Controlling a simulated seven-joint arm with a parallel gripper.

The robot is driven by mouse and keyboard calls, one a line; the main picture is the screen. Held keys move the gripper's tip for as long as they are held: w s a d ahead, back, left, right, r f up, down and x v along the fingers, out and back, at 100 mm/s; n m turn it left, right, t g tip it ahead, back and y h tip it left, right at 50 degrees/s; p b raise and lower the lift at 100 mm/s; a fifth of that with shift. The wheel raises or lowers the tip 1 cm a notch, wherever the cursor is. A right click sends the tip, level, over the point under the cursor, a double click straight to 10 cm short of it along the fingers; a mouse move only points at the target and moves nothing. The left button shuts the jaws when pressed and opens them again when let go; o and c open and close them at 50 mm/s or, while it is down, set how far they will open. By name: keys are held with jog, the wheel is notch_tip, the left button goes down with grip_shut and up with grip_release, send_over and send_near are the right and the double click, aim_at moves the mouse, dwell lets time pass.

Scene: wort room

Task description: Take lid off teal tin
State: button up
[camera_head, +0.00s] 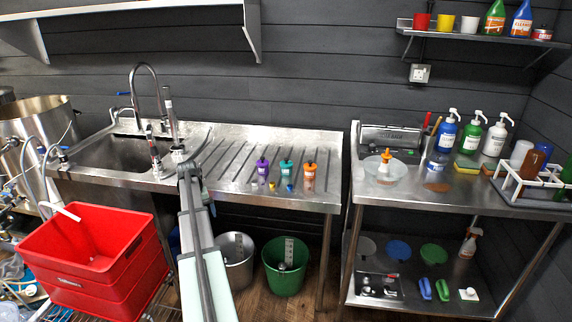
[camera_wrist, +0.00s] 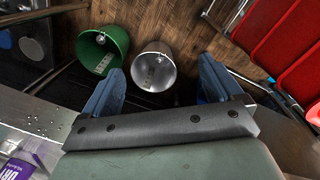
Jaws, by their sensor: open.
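The teal tin (camera_head: 286,171) stands upright on the steel drainboard, between a purple tin (camera_head: 262,170) and an orange tin (camera_head: 309,177). Its top is teal; I cannot make out the lid's edge at this size. My gripper (camera_wrist: 160,68) is open and empty in the wrist view, with its two blue fingers spread over the floor in front of the counter. In the head view my arm rises left of the tins, apart from them. The purple tin shows at the lower left corner of the wrist view (camera_wrist: 18,167); the teal tin is not seen there.
Small coloured pieces (camera_head: 272,185) lie in front of the tins. A sink (camera_head: 125,150) with a tall tap is at the left. A red crate (camera_head: 90,255), a metal bucket (camera_head: 236,262) and a green bucket (camera_head: 286,266) stand below. The drainboard (camera_head: 225,160) behind the tins is clear.

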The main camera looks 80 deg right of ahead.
jog(key=s+d+r+m+t+h, duration=0.1)
jog(key=s+d+r+m, duration=0.1)
jog(key=s+d+r, duration=1.2)
jog(key=s+d+r+m, duration=0.3)
jog(key=s+d+r, duration=0.9)
jog(key=s, duration=0.4)
send_over(288, 164)
notch_tip(288, 164, down, 8)
jog(key=shift+f, duration=0.25)
jog(key=shift+w+d+f, duration=0.1)
jog(key=shift+w+f, duration=0.05)
jog(key=shift+f, duration=0.75)
jog(key=shift+w+d+f, duration=0.1)
jog(key=shift+d+f, duration=0.05)
jog(key=shift+f, duration=0.8)
jog(key=shift+w+d+f, duration=0.1)
jog(key=shift+w+f, duration=0.05)
jog(key=shift+f, duration=0.75)
jog(key=c, duration=1.1)
